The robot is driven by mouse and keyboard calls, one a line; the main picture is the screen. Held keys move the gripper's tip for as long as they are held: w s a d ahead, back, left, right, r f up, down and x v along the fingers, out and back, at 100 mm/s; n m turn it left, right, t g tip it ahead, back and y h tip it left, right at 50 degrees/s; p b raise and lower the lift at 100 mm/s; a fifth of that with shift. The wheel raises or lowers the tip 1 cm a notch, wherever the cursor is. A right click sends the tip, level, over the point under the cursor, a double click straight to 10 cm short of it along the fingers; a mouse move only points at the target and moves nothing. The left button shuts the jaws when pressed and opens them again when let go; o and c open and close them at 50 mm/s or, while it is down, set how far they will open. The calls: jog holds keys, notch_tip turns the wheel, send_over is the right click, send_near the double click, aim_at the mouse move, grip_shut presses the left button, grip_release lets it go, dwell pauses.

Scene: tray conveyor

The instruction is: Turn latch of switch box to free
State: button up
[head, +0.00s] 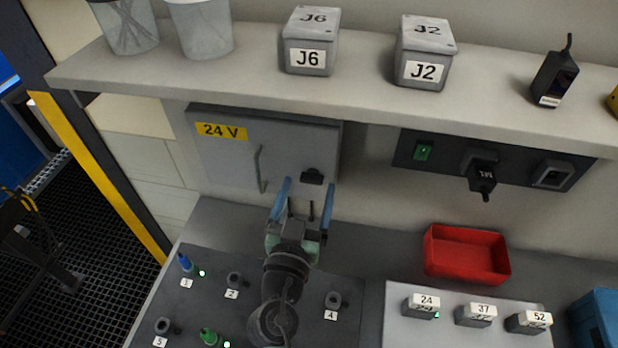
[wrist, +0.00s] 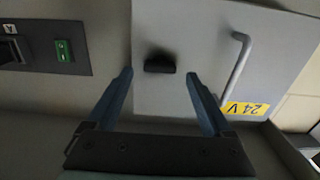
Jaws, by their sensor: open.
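The switch box (head: 222,160) is a grey wall cabinet under the shelf with a yellow "24 V" label; its door also shows in the wrist view (wrist: 205,40). Its latch is a small black knob (head: 312,177) at the door's lower right in the head view. In the wrist view the latch (wrist: 159,64) lies crosswise between the finger lines, ahead of the tips. A bar handle (head: 260,168) is on the door to its left. My gripper (head: 308,190) is open and empty, its two blue fingers (wrist: 160,84) pointing at the door on either side of the latch. Contact is not visible.
The shelf (head: 370,92) above holds grey boxes J6 (head: 309,42) and J2 (head: 425,52). A dark socket panel (head: 447,160) is to the right. A red tray (head: 466,254) stands on the bench. Pegs (head: 186,263) stand on the panel below my arm.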

jog(key=shift+w+d, duration=0.2)
jog(key=shift+w, duration=0.6)
grip_shut()
